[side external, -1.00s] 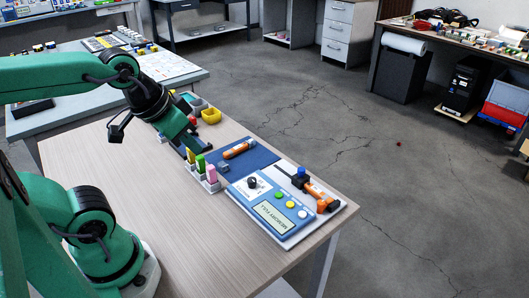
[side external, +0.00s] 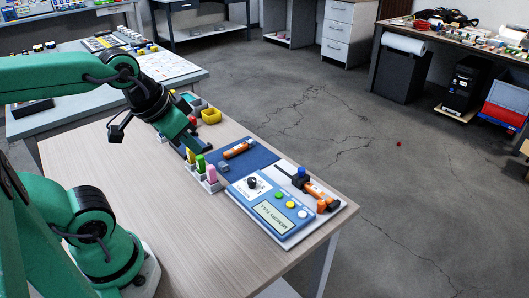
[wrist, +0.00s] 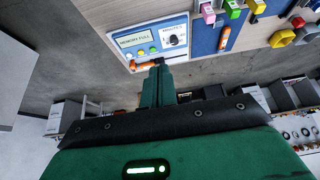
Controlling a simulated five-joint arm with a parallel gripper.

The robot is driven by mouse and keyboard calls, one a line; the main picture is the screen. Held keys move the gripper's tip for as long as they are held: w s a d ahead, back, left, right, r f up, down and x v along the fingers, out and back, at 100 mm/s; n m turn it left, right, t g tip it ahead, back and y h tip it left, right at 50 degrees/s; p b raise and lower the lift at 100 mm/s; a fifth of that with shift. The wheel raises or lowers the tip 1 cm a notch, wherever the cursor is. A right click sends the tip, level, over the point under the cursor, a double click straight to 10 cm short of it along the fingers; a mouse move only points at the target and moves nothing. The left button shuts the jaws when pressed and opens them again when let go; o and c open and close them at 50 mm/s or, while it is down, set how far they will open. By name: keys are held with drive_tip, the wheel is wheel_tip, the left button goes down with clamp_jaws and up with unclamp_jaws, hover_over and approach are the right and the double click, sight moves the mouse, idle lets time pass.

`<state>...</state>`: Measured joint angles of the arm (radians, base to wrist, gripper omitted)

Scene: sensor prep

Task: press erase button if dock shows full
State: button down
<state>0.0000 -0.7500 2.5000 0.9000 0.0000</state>
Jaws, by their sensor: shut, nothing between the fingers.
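The blue dock (side external: 258,202) lies near the table's front right corner. Its display (side external: 277,218) reads MEMORY FULL, and the same words show on the display in the wrist view (wrist: 134,41). Green (side external: 279,195), yellow (side external: 290,204) and white (side external: 303,214) buttons sit in a row beside the display; their labels are too small to read, so I cannot tell which one is erase. A black knob (side external: 252,182) is on the panel. An orange sensor (side external: 320,195) lies at the dock's right side. My gripper (side external: 191,148) is shut and empty, above the table, left of the dock.
Another orange sensor (side external: 238,149) lies on a blue mat (side external: 259,155). A holder with yellow, green and pink pieces (side external: 211,182) stands left of the dock. A yellow bin (side external: 211,116) is farther back. The table's near left surface (side external: 220,225) is clear.

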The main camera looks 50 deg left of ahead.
drive_tip(key=shift+w+r, duration=0.1)
idle(0.3)
drive_tip(key=n+g+y, duration=0.1)
drive_tip(key=n+g, duration=0.4)
drive_tip(key=g, duration=0.8)
hover_over(292, 202)
wheel_tip(292, 202, down, 11)
drive_tip(key=shift+d, duration=0.15)
drive_tip(key=shift+f, duration=0.2)
idle(0.3)
drive_tip(key=shift+f, duration=4.25)
drive_tip(key=shift+f, duration=0.15)
